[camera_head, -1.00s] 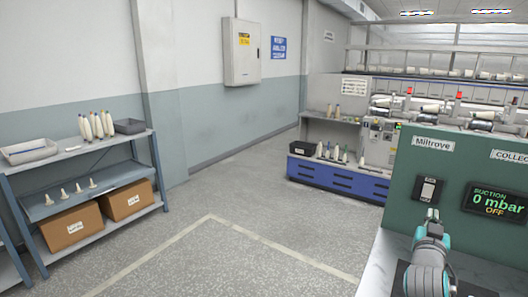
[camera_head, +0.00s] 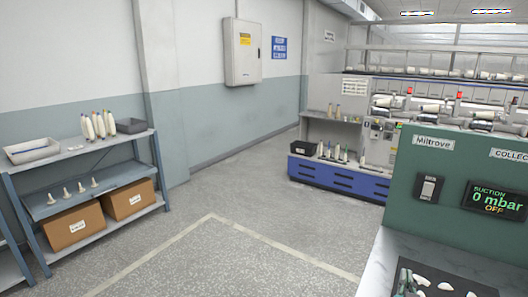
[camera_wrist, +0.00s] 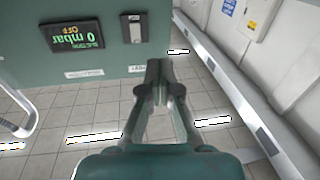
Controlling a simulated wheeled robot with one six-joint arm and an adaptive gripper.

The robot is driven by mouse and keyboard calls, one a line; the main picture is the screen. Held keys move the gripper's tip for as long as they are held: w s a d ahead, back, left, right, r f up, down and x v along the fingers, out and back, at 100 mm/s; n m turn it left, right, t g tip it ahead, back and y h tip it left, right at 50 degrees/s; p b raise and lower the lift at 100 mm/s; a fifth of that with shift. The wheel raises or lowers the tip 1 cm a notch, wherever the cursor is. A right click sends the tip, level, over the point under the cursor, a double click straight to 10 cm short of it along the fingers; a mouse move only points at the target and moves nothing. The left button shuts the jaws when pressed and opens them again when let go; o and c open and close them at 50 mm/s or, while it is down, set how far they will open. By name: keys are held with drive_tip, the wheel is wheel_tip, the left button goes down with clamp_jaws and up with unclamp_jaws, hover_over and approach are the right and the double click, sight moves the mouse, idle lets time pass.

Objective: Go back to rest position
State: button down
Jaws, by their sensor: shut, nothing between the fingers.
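My gripper (camera_wrist: 159,68) is in the wrist view, its two fingers together at the tips with nothing between them. It points past the green panel (camera_wrist: 60,75), apart from it. The wrist view shows the panel upside down, with the black switch (camera_wrist: 135,30) and the display (camera_wrist: 70,36). In the head view the switch (camera_head: 429,188) is on the green panel, and the display (camera_head: 495,199) reads suction 0 mbar, OFF.
A dark tray with white pieces (camera_head: 445,286) lies on the light worktop (camera_head: 385,260) at the bottom right, partly cut off. A shelf (camera_head: 100,152) with cones and cardboard boxes (camera_head: 128,199) stands left. The floor (camera_head: 220,250) between is clear.

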drive_tip(key=s+a+f+n+y, duration=0.1)
drive_tip(key=s+a+f+y, duration=0.1)
drive_tip(key=s+a+f, duration=0.45)
drive_tip(key=s+a+f+n+y, duration=0.1)
drive_tip(key=s+a+f, duration=0.15)
drive_tip(key=s, duration=0.65)
drive_tip(key=s+a+f+n+y, duration=0.1)
drive_tip(key=s+a+f+y, duration=0.1)
drive_tip(key=s+a+f, duration=0.35)
drive_tip(key=s+a+r+g+y, duration=0.1)
drive_tip(key=s+r, duration=0.1)
drive_tip(key=s, duration=1.2)
drive_tip(key=s+a+r+n+g+y, duration=0.1)
drive_tip(key=s+a+r, duration=0.1)
drive_tip(key=s, duration=1.1)
drive_tip(key=shift+s+a+r, duration=0.15)
drive_tip(key=shift+s+a, duration=0.15)
drive_tip(key=shift+s, duration=0.05)
